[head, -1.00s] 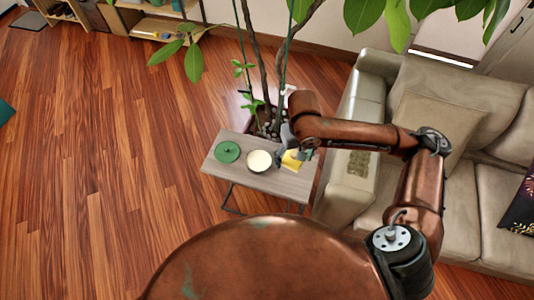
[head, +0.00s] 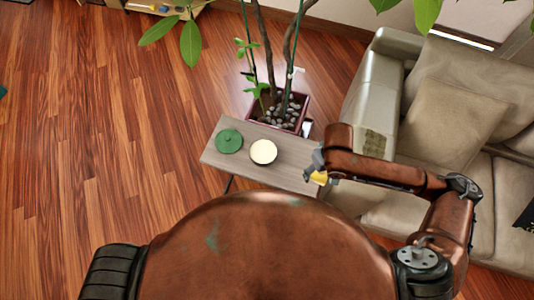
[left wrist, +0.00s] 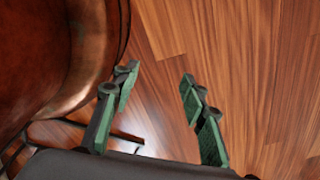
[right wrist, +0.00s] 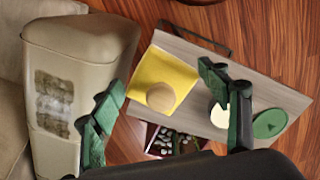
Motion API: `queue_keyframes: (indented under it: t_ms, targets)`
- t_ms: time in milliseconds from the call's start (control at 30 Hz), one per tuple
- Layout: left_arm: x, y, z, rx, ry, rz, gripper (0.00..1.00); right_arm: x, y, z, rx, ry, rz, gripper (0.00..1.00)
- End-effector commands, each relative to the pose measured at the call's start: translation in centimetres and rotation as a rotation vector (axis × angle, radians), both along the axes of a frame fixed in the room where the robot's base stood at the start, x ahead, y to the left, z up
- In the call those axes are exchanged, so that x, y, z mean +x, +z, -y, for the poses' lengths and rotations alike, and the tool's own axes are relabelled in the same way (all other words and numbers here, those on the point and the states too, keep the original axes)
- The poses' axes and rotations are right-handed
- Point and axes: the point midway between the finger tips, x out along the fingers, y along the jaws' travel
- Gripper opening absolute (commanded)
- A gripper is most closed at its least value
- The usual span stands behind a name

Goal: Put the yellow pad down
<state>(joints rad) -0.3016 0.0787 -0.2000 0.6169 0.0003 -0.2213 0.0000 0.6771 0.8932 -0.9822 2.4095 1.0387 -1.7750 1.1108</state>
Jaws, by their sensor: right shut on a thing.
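The yellow pad (head: 319,177) shows small beside my right gripper (head: 317,168) at the right end of the small grey side table (head: 285,172). In the right wrist view, the square yellow pad (right wrist: 165,72) has a round tan piece (right wrist: 160,97) on it. My right gripper's fingers (right wrist: 165,85) stand apart on either side of the pad, and the gripper is shut on it. I cannot tell whether the pad touches the tabletop. My left gripper (left wrist: 155,85) is open and empty above the wood floor; it is out of the head view.
A green disc (head: 228,141) and a round cream-topped item (head: 263,152) sit on the table's left and middle. A potted plant (head: 285,120) stands behind the table. A beige sofa (head: 375,100) is close on the right.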

Motion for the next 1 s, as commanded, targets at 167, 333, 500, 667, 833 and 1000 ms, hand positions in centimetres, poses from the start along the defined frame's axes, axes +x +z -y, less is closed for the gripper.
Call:
queue_keyframes:
  t_ms: [167, 333, 500, 667, 833, 1000]
  targets:
    - [-2.4, -2.2, -0.1, 0.001, 0.004, -0.032, 0.4, -2.2, -5.2, -1.6, 0.008, 0.122, -0.001, 0.49]
    - [-1.5, -2.3, 0.0, 0.0, 0.001, -0.02, 0.4, -2.6, -6.0, -2.0, 0.011, 0.156, 0.004, 0.49]
    - [0.8, -2.7, 0.1, -0.002, -0.003, 0.009, 0.4, -0.9, -6.7, -2.0, 0.009, 0.153, 0.006, 0.49]
    - [0.9, -3.8, 0.1, -0.002, -0.004, 0.009, 0.4, 2.8, -8.5, -2.2, 0.008, 0.151, 0.004, 0.49]
    - [-0.4, -4.9, 0.0, -0.001, -0.003, -0.01, 0.4, 6.8, -10.3, -2.4, 0.009, 0.151, 0.004, 0.49]
    - [-1.9, -6.1, 0.0, 0.001, 0.0, -0.03, 0.4, 9.1, -13.4, -2.5, 0.011, 0.153, 0.002, 0.49]
